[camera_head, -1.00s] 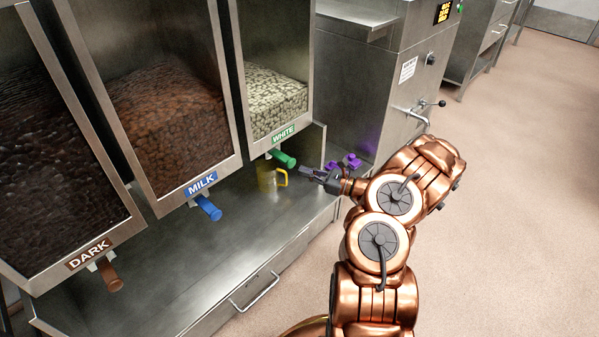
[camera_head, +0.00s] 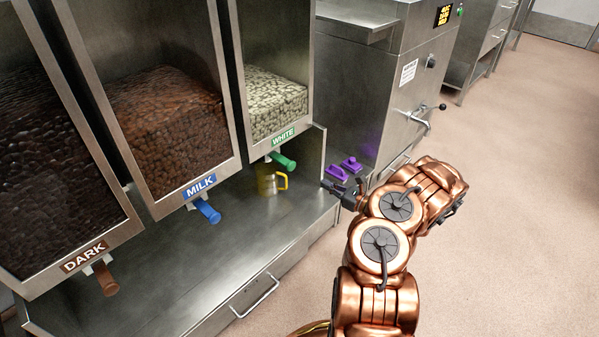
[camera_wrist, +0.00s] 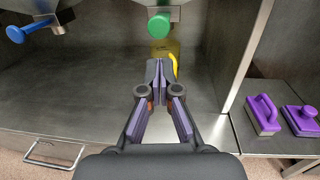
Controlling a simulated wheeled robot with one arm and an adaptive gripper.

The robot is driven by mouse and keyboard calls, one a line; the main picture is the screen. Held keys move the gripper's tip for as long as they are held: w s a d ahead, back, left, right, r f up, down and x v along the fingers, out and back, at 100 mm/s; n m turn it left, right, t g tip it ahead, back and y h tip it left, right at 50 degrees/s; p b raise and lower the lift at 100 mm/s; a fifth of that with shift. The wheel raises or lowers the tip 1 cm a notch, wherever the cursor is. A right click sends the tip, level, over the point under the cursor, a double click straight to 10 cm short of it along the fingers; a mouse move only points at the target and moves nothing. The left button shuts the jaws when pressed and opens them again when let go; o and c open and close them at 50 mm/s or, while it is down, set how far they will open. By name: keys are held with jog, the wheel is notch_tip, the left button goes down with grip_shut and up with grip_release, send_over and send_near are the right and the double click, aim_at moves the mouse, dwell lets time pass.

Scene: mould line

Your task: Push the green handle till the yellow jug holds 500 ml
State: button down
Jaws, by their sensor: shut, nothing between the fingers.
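The green handle (camera_head: 283,161) sticks out below the WHITE bin, and in the wrist view its round green end (camera_wrist: 159,24) faces me. The yellow jug (camera_head: 268,183) stands on the steel shelf beneath that handle. In the wrist view the jug (camera_wrist: 172,50) is partly hidden by my fingers. Its content and level cannot be read. My gripper (camera_head: 328,184) is to the right of the jug and handle, apart from both. In the wrist view my gripper (camera_wrist: 160,64) is shut with its fingertips together and empty, pointing toward the jug below the green handle.
The blue handle (camera_head: 208,210) of the MILK bin and the brown handle (camera_head: 107,278) of the DARK bin are to the left. Two purple tools (camera_wrist: 264,114) (camera_wrist: 301,119) lie right of the shelf's side wall. A steel machine with a tap (camera_head: 422,121) stands behind.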

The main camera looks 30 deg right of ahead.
aim_at(294, 167)
jog(key=b+x, duration=0.3)
jog(key=x, duration=0.9)
jog(key=shift+b, duration=0.3)
jog(key=shift+w, duration=0.1)
